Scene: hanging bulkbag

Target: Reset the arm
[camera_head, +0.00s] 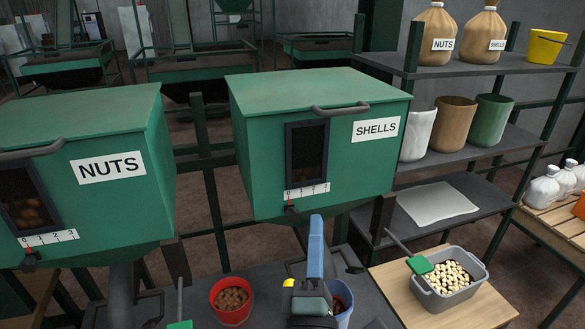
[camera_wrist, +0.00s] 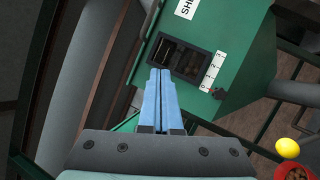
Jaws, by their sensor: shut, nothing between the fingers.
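My gripper (camera_head: 316,222) is at the lower middle of the head view, in front of and below the green SHELLS bin (camera_head: 265,170). Its blue fingers are together with nothing between them. In the wrist view my gripper (camera_wrist: 160,75) points towards the bin's dark window (camera_wrist: 185,62), and its fingertips overlap the window's lower edge in the picture. I cannot tell the exact gap to the bin. My wrist partly hides a blue bucket (camera_head: 345,318) below.
A green NUTS bin (camera_head: 115,205) stands at the left. A red bucket (camera_head: 231,318) of nuts stands on the dark table beside my arm. A grey tub (camera_head: 440,301) of pale pieces with a green scoop (camera_head: 420,264) stands on a wooden board at the right. Shelves (camera_head: 480,70) rise behind.

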